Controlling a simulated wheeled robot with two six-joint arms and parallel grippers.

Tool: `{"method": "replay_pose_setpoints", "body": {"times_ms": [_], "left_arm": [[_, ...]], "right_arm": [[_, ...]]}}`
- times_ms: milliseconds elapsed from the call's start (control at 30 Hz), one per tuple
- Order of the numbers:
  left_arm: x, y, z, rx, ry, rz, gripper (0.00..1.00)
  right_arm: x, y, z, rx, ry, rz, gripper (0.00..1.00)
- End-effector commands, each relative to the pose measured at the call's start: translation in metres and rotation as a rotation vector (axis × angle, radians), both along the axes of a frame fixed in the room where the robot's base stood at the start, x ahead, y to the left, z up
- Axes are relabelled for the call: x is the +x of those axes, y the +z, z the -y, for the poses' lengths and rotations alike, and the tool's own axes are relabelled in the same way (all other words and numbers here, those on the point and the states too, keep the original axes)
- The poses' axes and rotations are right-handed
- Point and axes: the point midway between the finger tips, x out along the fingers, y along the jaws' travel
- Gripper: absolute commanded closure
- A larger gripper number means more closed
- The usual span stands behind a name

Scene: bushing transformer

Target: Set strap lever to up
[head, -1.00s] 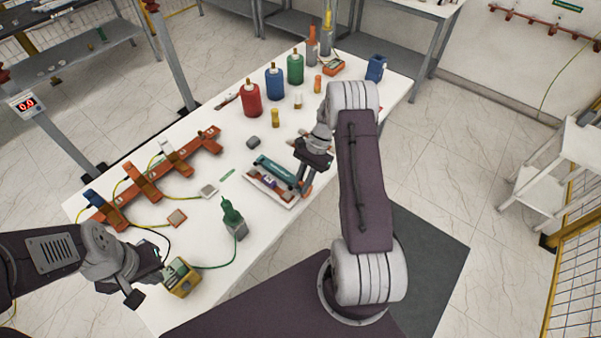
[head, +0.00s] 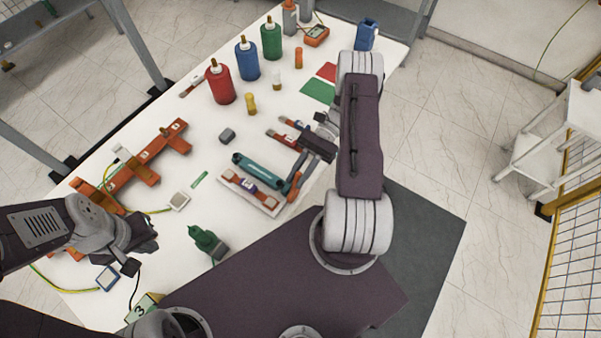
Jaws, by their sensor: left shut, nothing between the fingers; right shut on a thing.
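A narrow blue-grey and orange lever-like piece (head: 288,187) stands at the board's right end. My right gripper (head: 299,165) is shut at this piece and appears to hold it. Its fingertips are small and partly hidden, so the exact grip and the lever's set position are unclear. A teal bar (head: 257,165) lies along the board's back edge. My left gripper (head: 135,252) is shut and empty, above the table's left front part.
An orange rack (head: 147,163) with cables is at the left. Red (head: 220,84), blue (head: 247,63) and green (head: 271,42) bottle-like parts stand behind. The table around the grey block (head: 227,135) is fairly clear.

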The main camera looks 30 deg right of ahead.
Motion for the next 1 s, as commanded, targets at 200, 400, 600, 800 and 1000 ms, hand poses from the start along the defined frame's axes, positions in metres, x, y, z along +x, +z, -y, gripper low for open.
{"method": "replay_pose_setpoints", "body": {"times_ms": [200,400,600,800,1000], "left_arm": [[0.0000,-0.0091,0.0000,0.000,0.000,0.000,1.00],[0.0001,-0.0100,0.0000,0.000,0.000,0.000,1.00],[0.0001,-0.0098,0.0000,0.000,0.000,0.000,1.00],[0.0001,-0.0099,0.0000,0.000,0.000,0.000,1.00],[0.0001,-0.0101,0.0000,0.000,0.000,0.000,1.00]], "right_arm": [[0.0004,-0.0009,-0.0036,0.050,-0.002,-0.017,1.00],[-0.0001,-0.0001,-0.0047,0.063,-0.002,-0.022,1.00],[-0.0004,0.0003,-0.0049,0.065,-0.001,-0.024,1.00],[-0.0006,0.0000,-0.0049,0.065,0.000,-0.024,0.60],[-0.0011,-0.0010,-0.0050,0.062,0.000,-0.025,0.60]]}}
